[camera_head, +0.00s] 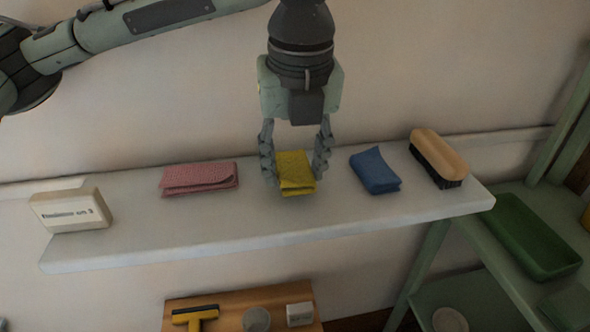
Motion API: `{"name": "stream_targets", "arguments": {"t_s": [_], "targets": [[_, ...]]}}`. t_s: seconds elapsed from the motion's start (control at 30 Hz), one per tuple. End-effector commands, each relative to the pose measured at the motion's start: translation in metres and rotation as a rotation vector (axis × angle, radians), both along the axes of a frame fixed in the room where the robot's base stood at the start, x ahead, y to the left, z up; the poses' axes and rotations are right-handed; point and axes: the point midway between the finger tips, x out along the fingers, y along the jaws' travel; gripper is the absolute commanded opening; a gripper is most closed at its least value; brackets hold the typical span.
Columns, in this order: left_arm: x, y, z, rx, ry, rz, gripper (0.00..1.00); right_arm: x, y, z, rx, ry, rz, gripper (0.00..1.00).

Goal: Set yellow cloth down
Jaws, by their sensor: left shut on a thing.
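The yellow cloth (294,172) is a small folded piece at the middle of a white wall shelf (200,238). My left gripper (296,178) points down over it, with one finger on each side, and is shut on the cloth. The cloth's lower edge is at or just above the shelf top; I cannot tell if it touches. My right gripper is not in view.
On the shelf, a pink cloth (200,177) and a white labelled box (70,209) lie left, a blue cloth (375,170) and a wooden brush (438,158) right. A green tray (517,236) stands on a green rack. A wooden board (236,300) with a yellow squeegee (195,316) is below.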

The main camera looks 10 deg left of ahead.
Motion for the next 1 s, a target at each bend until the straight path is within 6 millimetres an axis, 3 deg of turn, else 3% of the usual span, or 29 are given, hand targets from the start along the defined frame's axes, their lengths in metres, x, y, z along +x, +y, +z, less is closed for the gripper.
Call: {"name": "stream_targets", "arguments": {"t_s": [0.1,0.43,0.47,0.6,1.0], "targets": [[-0.0004,0.0004,-0.0132,0.000,0.000,0.000,0.22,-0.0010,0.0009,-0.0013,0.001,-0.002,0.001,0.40],[-0.0001,0.0000,-0.0166,0.000,0.000,-0.001,0.22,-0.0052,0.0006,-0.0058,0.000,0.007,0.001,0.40],[0.0000,0.0000,-0.0170,-0.001,0.000,-0.001,0.46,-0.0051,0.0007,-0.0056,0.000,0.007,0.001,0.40],[0.0000,-0.0001,-0.0165,-0.001,0.000,-0.001,0.64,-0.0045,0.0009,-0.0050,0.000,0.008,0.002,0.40],[-0.0003,-0.0005,-0.0103,-0.001,-0.001,0.000,0.66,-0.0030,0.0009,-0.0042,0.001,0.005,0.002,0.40]]}}
